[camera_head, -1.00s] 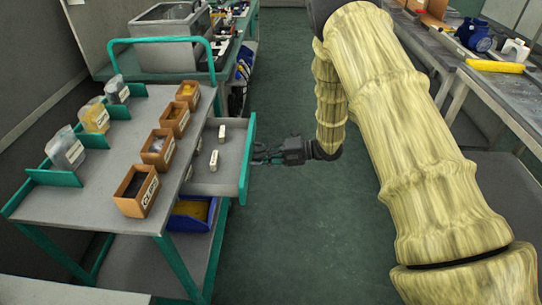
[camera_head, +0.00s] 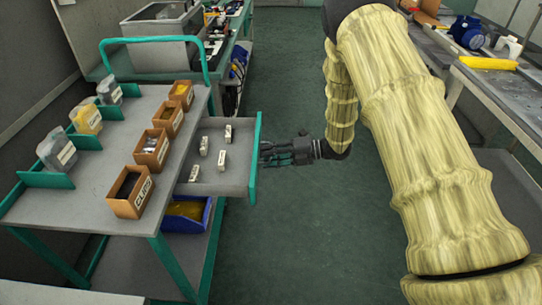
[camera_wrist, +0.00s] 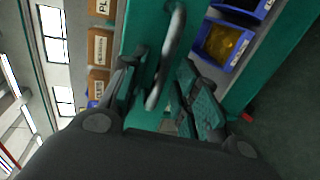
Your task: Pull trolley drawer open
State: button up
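The trolley drawer (camera_head: 222,184) is pulled out of the right side of the grey and teal trolley (camera_head: 95,215). Several small white labelled pieces lie in it. My gripper (camera_head: 268,153) is at the outer face of the drawer's teal front (camera_head: 255,160). In the wrist view the grey bar handle (camera_wrist: 172,50) runs between the two fingers of my gripper (camera_wrist: 162,75). The fingers stand apart on either side of the handle, with a visible gap to it. The handle is hidden in the head view.
Orange bins (camera_head: 130,192) and clear containers (camera_head: 57,150) stand on the trolley top. A blue bin (camera_head: 187,215) sits on the shelf below the drawer. A workbench (camera_head: 500,95) stands at the right. The green floor (camera_head: 300,240) between is clear.

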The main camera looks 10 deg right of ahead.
jog(key=shift+r, duration=0.1)
jog(key=v, duration=1.2)
dwell(0.4)
